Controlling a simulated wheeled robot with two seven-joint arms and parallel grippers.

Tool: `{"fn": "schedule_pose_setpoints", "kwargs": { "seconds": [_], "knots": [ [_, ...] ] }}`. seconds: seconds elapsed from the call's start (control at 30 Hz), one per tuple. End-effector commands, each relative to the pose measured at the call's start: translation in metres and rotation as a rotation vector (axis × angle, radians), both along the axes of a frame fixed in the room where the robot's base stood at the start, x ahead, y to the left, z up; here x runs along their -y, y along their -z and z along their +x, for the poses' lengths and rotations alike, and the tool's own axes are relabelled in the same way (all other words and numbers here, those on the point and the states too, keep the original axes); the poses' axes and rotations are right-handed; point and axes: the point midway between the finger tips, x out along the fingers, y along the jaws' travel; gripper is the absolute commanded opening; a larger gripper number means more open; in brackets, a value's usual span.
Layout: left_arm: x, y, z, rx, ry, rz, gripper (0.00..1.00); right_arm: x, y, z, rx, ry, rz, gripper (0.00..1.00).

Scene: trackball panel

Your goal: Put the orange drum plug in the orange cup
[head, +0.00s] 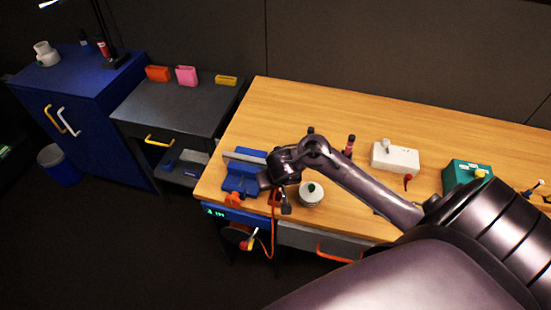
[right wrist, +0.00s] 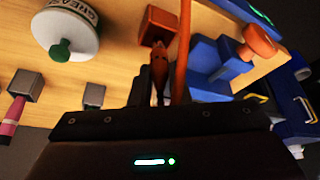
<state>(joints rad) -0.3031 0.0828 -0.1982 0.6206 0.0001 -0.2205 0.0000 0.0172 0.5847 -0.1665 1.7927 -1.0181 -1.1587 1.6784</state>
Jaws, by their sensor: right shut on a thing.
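My right gripper (head: 270,184) is over the left end of the wooden table, between the blue vise and the white tin. In the right wrist view its jaws (right wrist: 158,92) are shut on a small orange-brown piece (right wrist: 158,68), which I take to be the orange drum plug; the jaws partly hide it. An orange cable (right wrist: 182,50) runs beside it, and in the head view the cable (head: 272,232) hangs past the table's front edge. An orange open container (head: 158,73), likely the orange cup, stands at the back of the dark side cart. My left gripper is not in view.
The blue vise (head: 240,184) and the white grease tin (head: 311,199) with a green knob flank the gripper. An orange block (right wrist: 158,22) is close by. A pink cup (head: 187,76) and a yellow cup (head: 226,81) share the cart (head: 175,108), whose front top is clear.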

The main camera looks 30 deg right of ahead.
Motion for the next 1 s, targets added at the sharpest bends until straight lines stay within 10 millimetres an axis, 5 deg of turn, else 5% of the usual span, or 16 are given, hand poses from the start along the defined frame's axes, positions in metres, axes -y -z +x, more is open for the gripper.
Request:
{"fn": "schedule_pose_setpoints", "kwargs": {
  "seconds": [0.17, 0.6, 0.63, 0.77, 1.0],
  "knots": [
    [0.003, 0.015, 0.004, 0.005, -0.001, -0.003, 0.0, 0.001, 0.028, 0.0, -0.001, -0.001, -0.002, 0.0],
    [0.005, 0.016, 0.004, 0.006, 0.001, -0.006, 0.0, 0.0, 0.033, 0.0, -0.001, -0.001, 0.0, 0.0],
    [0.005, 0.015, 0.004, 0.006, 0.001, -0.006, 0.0, 0.0, 0.032, 0.0, 0.0, -0.001, 0.0, 0.19],
    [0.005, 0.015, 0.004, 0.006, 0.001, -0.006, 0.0, 0.0, 0.032, 0.0, -0.001, -0.001, 0.001, 0.36],
    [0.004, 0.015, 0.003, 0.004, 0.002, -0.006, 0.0, -0.001, 0.032, 0.0, 0.0, -0.002, 0.003, 0.38]
  ]
}}
